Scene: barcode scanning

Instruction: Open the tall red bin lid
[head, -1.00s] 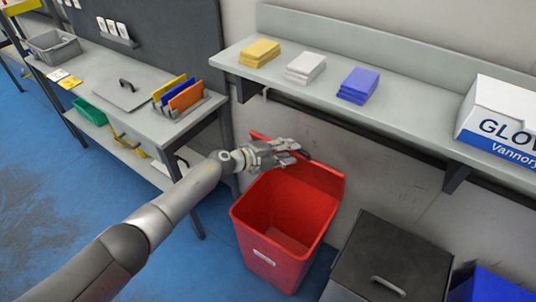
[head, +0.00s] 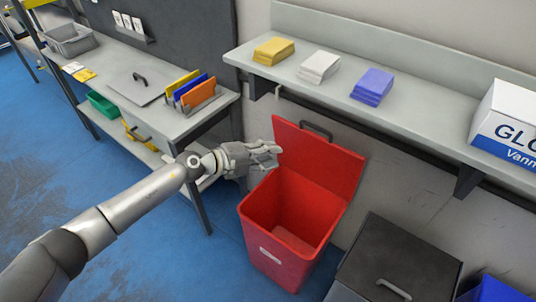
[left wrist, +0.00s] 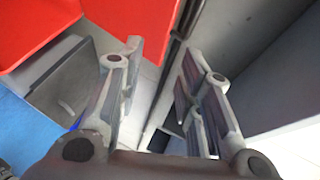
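The tall red bin (head: 284,233) stands on the floor below the wall shelf; its inside is empty. Its red lid (head: 325,165) is swung up and leans back toward the wall, with a dark handle (head: 316,131) at its top edge. My left gripper (head: 272,153) is just left of the lid, above the bin's left rear rim, apart from the handle. In the left wrist view the fingers of my left gripper (left wrist: 165,85) are spread with nothing between them, and part of the red bin (left wrist: 35,30) shows at upper left. My right gripper is not in view.
A dark-lidded bin (head: 400,262) stands right of the red bin, with a blue one (head: 496,290) beyond it. The wall shelf (head: 420,125) overhangs behind, with stacked cloths and a glove box (head: 508,128). A grey workbench (head: 170,122) stands at left.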

